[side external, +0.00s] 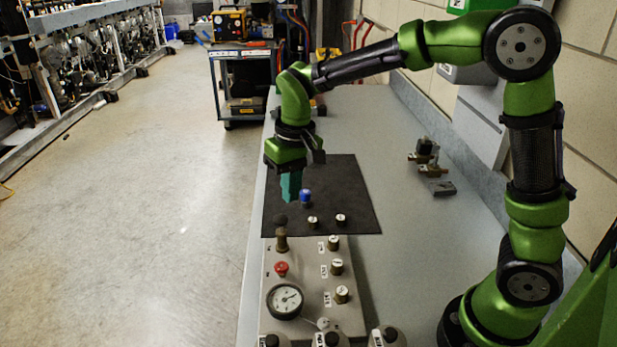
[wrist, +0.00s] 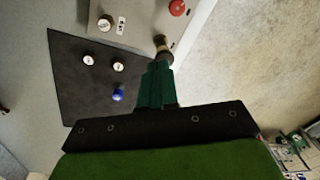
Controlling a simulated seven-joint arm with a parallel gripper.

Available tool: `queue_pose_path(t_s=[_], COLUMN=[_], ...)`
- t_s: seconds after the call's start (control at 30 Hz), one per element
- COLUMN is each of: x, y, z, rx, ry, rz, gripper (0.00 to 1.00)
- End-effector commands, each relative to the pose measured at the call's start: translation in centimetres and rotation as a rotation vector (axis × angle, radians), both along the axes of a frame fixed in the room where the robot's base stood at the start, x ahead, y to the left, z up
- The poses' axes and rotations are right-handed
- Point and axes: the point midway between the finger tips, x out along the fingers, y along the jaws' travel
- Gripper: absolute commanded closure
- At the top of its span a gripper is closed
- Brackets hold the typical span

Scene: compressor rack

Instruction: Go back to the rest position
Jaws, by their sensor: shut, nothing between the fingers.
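My gripper (side external: 290,187) has teal fingers closed together with nothing between them. It hangs pointing down above the left part of the black mat (side external: 345,185), near the blue-topped piece. In the wrist view my gripper (wrist: 158,70) points toward a brass fitting with a dark knob (wrist: 162,45). I cannot tell the exact gap between the fingertips and that fitting, but in the side view they look apart.
The mat bears a blue-topped piece (side external: 305,197) and two pale caps (side external: 312,222). The panel (side external: 310,270) in front carries a red button (side external: 281,268), gauge (side external: 285,301) and several caps. Brass fittings (side external: 425,152) lie at right. A tool cart (side external: 242,85) stands behind.

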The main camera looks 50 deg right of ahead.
Motion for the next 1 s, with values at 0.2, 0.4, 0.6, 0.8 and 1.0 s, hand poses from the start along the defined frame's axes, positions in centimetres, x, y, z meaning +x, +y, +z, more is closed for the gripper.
queue_pose_path(t_s=[0.2, 0.4, 0.6, 0.8, 1.0], x=[-6.3, -12.0, -15.8, -16.9, -16.9], y=[-1.6, -2.9, -3.8, -4.3, -4.4], z=[3.4, 5.0, 5.6, 6.8, 7.0], rx=[0.082, 0.134, 0.161, 0.165, 0.164], ry=[-0.166, -0.335, -0.472, -0.543, -0.548], rz=[-0.026, -0.069, -0.111, -0.13, -0.134], gripper=[1.0, 1.0, 1.0, 1.0, 1.0])
